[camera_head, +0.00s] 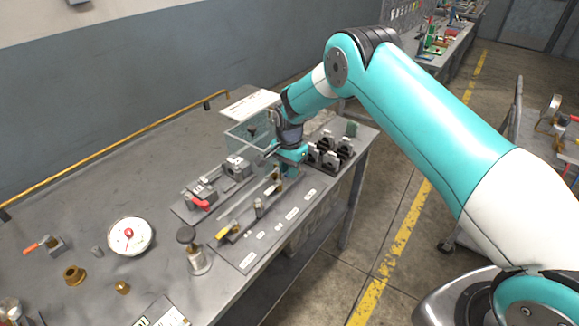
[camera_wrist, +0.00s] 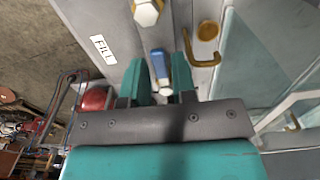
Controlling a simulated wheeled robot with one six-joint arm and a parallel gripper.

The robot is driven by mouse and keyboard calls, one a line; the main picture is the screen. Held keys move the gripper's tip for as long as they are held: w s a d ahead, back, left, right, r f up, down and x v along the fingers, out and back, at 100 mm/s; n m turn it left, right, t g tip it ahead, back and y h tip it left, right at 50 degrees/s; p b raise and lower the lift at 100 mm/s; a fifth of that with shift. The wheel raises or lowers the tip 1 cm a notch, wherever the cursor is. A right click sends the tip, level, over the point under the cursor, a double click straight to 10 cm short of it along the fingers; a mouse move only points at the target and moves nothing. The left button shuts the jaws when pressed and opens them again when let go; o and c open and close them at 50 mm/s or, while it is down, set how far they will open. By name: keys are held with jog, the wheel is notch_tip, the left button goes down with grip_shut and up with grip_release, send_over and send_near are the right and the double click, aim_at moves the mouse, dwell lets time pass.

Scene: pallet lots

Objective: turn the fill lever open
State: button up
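The fill lever (camera_wrist: 160,65) has a blue handle with a pale end and shows in the wrist view beside a white "FILL" label (camera_wrist: 103,49). My gripper (camera_wrist: 158,62) has its teal fingers apart, one on each side of the blue handle. I cannot tell whether either finger touches it. In the head view my gripper (camera_head: 287,170) is low over the right part of the grey fixture board (camera_head: 250,250), and it hides the lever there.
A clear box (camera_head: 248,133) stands behind.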

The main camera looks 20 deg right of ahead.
grip_shut()
